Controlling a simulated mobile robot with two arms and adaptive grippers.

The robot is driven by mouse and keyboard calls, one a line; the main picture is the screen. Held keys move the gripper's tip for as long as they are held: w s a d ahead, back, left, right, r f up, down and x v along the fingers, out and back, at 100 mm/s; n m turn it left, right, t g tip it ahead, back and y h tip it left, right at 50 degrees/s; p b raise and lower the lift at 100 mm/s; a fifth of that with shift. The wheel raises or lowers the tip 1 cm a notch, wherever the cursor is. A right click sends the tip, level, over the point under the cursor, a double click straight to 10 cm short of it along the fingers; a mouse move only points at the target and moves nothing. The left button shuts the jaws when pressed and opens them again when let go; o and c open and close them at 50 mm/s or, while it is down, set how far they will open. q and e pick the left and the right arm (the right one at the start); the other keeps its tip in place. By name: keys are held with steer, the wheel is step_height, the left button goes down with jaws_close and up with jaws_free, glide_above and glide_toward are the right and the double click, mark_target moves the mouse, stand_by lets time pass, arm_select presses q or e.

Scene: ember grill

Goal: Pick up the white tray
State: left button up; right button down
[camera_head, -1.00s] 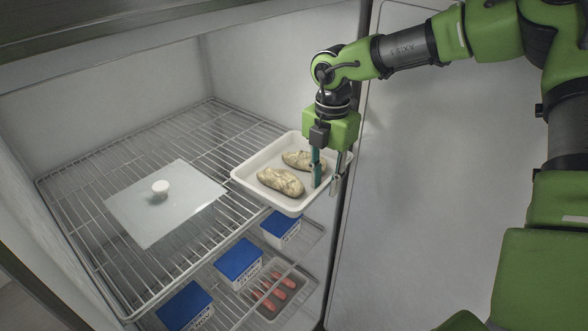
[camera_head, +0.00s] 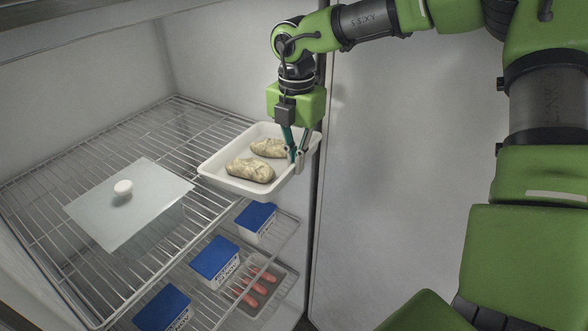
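The white tray (camera_head: 228,188) sits at the right front edge of the upper wire shelf, with two pale, mottled, potato-like items (camera_head: 250,170) in it. My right gripper (camera_head: 296,158) points down at the tray's right side. Its fingers are close together, one inside and one outside the rim, and look shut on the tray's wall. The tray looks level and still at shelf height; whether its underside touches the shelf is hidden. My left gripper is not in view.
A clear lid with a white knob (camera_head: 123,187) covers a container left of the tray on the wire shelf (camera_head: 60,190). Below are several blue-lidded boxes (camera_head: 215,257) and a tray of red sausage-like items (camera_head: 270,296). A grey panel (camera_head: 400,170) stands at the right.

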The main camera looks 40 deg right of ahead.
steer(key=shift+r+b, duration=0.55)
steer(key=shift+r, duration=0.1)
arm_select(q)
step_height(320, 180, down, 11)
steer(key=b, duration=0.9)
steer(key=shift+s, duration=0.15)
arm_select(e)
steer(key=s+a, duration=0.2)
steer(key=s, duration=1.5)
steer(key=shift+s+a+r, duration=0.15)
steer(key=shift+s+a, duration=0.25)
steer(key=shift+w, duration=0.15)
steer(key=w+d+p, duration=0.1)
steer(key=w+p, duration=0.2)
steer(key=w, duration=0.3)
steer(key=w+d+p, duration=0.1)
steer(key=w+p, duration=0.2)
steer(key=w, duration=0.2)
steer(key=w+d+p, duration=0.1)
steer(key=w+p, duration=0.2)
steer(key=w, duration=0.3)
steer(key=shift+w+p, duration=0.3)
steer(key=shift+p, duration=0.1)
steer(key=shift+f, duration=0.3)
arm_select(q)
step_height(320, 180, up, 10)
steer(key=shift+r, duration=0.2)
arm_select(e)
steer(key=shift+a+f, duration=0.1)
